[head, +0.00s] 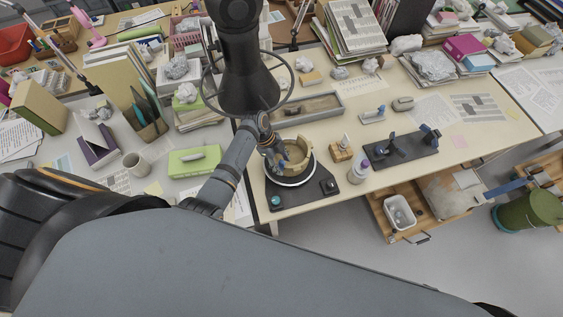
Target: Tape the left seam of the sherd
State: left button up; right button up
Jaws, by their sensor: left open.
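A tan, broken-rimmed pottery vessel (298,157) stands on a round dark turntable with a pale rim (292,183), on a black base near the table's front edge. My left gripper (274,150) is at the vessel's left side, open. Its fingers are small and partly merge with the vessel, so I cannot tell whether they touch it. The left seam is too small to make out, and the gripper covers part of that side. A small wooden block (341,154) stands right of the turntable. My right gripper is not in view.
A long grey tray (307,107) lies behind. Papers and books crowd the back. An open drawer (418,210) juts out below the table.

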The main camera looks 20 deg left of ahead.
pick_arm(q)
jog(key=v, duration=0.7)
jog(key=shift+r, duration=0.2)
jog(key=shift+a+f, duration=0.1)
